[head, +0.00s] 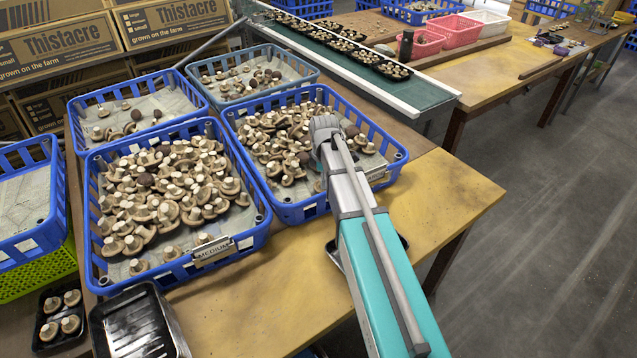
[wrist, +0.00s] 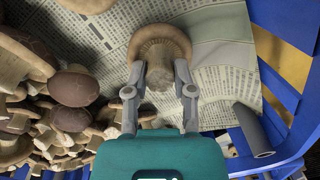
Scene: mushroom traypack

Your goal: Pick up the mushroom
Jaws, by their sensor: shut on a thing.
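In the wrist view my gripper (wrist: 158,72) has one grey finger on each side of a mushroom (wrist: 160,48) and is shut on its pale stem. The stem points toward the camera; the tan, ribbed cap lies beyond the fingertips. Newsprint lining is behind it; I cannot tell whether the cap touches it. In the head view my arm reaches over the right blue crate (head: 298,212), and the fingers and held mushroom are hidden. Many loose mushrooms (head: 270,138) lie in that crate. Darker brown mushrooms (wrist: 75,88) lie left of my gripper in the wrist view.
A blue crate labelled MEDIUM (head: 262,225) stands to the left, full of mushrooms. Two emptier blue crates (head: 75,110) (head: 195,68) stand behind. Black trays (head: 97,312) and a small tray of mushrooms (head: 37,325) are at front left. A green conveyor (head: 425,92) carries filled trays.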

